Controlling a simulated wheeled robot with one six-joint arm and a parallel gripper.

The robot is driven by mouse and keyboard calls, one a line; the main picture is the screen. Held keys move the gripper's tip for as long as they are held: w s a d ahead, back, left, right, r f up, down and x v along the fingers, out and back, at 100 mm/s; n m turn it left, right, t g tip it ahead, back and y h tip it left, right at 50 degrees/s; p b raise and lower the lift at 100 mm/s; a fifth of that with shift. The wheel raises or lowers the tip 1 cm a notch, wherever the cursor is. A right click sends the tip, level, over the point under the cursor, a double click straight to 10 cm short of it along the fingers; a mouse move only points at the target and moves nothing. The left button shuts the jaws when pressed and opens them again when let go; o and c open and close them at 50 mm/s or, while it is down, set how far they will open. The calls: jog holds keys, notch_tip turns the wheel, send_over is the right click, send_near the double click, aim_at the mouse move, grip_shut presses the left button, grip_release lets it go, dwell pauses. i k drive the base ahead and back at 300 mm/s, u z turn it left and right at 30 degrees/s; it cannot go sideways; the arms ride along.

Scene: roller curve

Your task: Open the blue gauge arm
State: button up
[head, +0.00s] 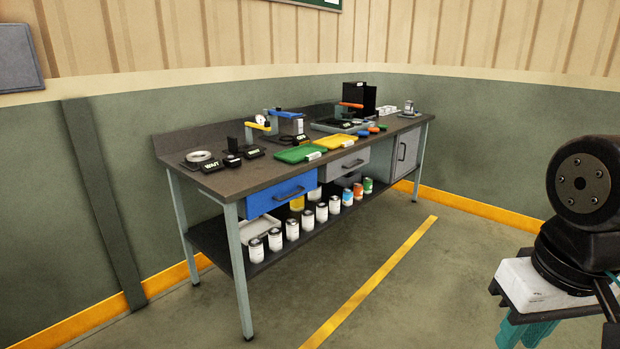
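The blue gauge arm (286,114) is a small blue bar at the back of the workbench. It lies nearly level across the top of a grey block (291,126). A yellow bracket (257,127) with a round white dial (261,119) stands just left of it. It is too small here to tell whether the arm rests on the block or stands clear of it. Part of my own arm shows at the right edge, well apart from the bench. My gripper is not in view.
The workbench (240,182) carries a green tray (296,154), a yellow tray (337,142), several black labelled blocks, a metal ring (198,156) and an orange-handled black device (362,98). Below are a blue drawer (282,194), a grey drawer (345,163) and several cans. The floor in front is clear.

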aim_at(285, 114)
jog(key=z, duration=0.45)
jog(key=i, duration=1.95)
jog(key=u, duration=0.25)
jog(key=i, duration=1.25)
jog(key=u, duration=1)
jog(key=i, duration=0.65)
jog(key=u, duration=0.35)
